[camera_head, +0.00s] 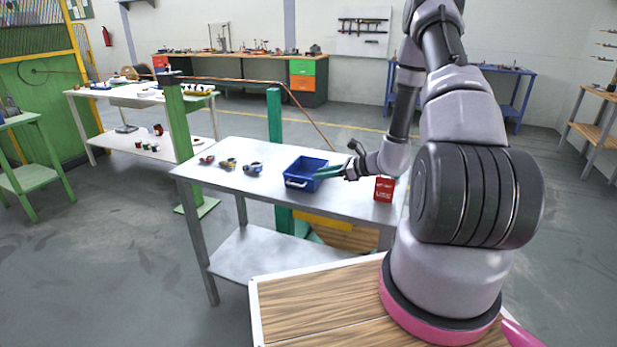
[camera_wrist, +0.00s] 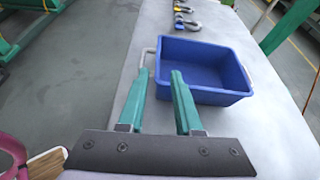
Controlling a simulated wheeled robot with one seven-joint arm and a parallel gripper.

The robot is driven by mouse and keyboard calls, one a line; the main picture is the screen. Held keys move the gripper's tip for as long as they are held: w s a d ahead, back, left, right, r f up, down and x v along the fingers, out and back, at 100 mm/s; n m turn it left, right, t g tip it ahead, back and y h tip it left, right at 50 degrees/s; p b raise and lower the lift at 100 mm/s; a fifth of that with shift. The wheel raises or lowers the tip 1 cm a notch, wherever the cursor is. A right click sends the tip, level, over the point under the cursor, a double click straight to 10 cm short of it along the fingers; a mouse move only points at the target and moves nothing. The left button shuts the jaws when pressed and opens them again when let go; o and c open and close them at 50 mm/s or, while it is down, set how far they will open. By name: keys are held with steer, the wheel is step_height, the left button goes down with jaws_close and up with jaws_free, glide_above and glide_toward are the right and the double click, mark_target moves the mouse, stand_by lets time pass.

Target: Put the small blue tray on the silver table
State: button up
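The small blue tray (camera_head: 305,172) stands upright on the silver table (camera_head: 228,181), towards its right part. It has a pale handle on its near side. In the wrist view the tray (camera_wrist: 205,95) looks empty, and the handle shows at its left. My gripper (camera_head: 319,173) reaches in from the right, at the tray's right rim. In the wrist view my gripper's teal fingers (camera_wrist: 159,73) are apart, one left of the tray and one overlapping its near left corner. I cannot tell whether they touch the tray. The silver table top (camera_wrist: 115,110) lies below.
A red box (camera_head: 384,189) stands on the table right of my gripper. Several small metal pieces (camera_head: 228,163) lie left of the tray. A green post (camera_head: 274,120) rises behind the table. Bare tabletop lies in front of the tray. A white table (camera_head: 110,92) stands further left.

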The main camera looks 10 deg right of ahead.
steer(key=s+a+r+n+g, duration=0.2)
steer(key=s+r+n, duration=0.2)
steer(key=r, duration=0.4)
steer(key=s+a+r+n+g+h, duration=0.1)
steer(key=s+a+r+n+g, duration=0.1)
steer(key=s+r+n, duration=0.35)
steer(key=s+a+r+n+g, duration=0.1)
steer(key=s+r+n, duration=0.1)
steer(key=r, duration=0.8)
steer(key=s+d+r+n+t+h, duration=0.2)
steer(key=s+r+n+h, duration=0.1)
steer(key=s+r, duration=0.4)
steer(key=s+d+r+n+t+h, duration=0.2)
steer(key=s+r+n+h, duration=0.2)
steer(key=s+r+n, duration=0.2)
steer(key=s+r, duration=0.2)
steer(key=s, duration=0.2)
steer(key=shift+s+h, duration=0.15)
steer(key=shift+h, duration=0.15)
steer(key=shift+a, duration=0.15)
